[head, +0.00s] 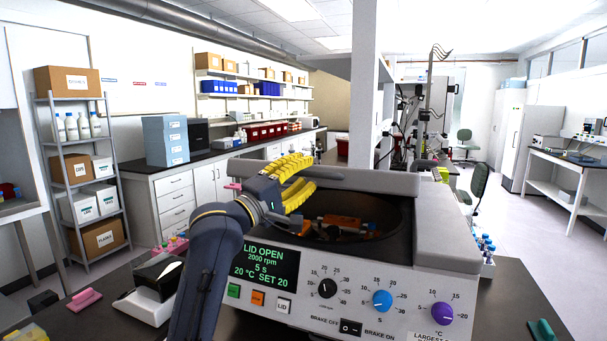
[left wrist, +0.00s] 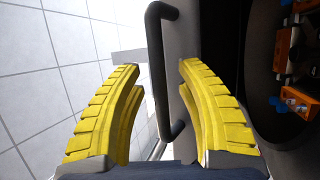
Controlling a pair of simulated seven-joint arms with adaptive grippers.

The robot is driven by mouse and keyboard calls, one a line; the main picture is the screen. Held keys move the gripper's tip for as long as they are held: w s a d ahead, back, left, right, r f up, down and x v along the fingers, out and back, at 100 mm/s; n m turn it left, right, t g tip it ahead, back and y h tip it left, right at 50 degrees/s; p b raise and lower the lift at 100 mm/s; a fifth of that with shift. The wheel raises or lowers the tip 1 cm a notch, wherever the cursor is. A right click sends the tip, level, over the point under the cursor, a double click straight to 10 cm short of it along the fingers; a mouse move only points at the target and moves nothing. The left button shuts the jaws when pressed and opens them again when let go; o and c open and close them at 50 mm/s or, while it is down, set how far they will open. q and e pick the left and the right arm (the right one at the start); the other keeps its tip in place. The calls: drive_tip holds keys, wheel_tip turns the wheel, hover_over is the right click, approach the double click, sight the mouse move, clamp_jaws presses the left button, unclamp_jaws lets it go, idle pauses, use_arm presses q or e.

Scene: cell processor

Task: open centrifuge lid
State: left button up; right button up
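The centrifuge (head: 345,262) stands on the dark bench, and its display (head: 262,270) reads LID OPEN. Its round bowl (head: 385,222) is uncovered, with orange rotor parts (head: 342,222) inside. They also show in the left wrist view (left wrist: 292,45). A grey slab (head: 385,181), which looks like the raised lid, lies along the bowl's back edge. My left gripper (head: 308,172), with yellow fingers, is over the bowl's left back side. In the left wrist view its fingers (left wrist: 160,66) are spread, with a black bar handle (left wrist: 158,70) between them, seemingly not gripped. My right gripper is not in view.
A white device with a black top (head: 155,285), a pink-topped tube rack (head: 172,245) and a pink item (head: 82,299) are left of the centrifuge. A rack with blue-capped tubes (head: 487,250) and a green item (head: 541,330) are to its right. The front bench corners have some free room.

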use_arm(q)
drive_tip(key=shift+c, duration=0.5)
clamp_jaws()
drive_tip(key=shift+a, duration=0.1)
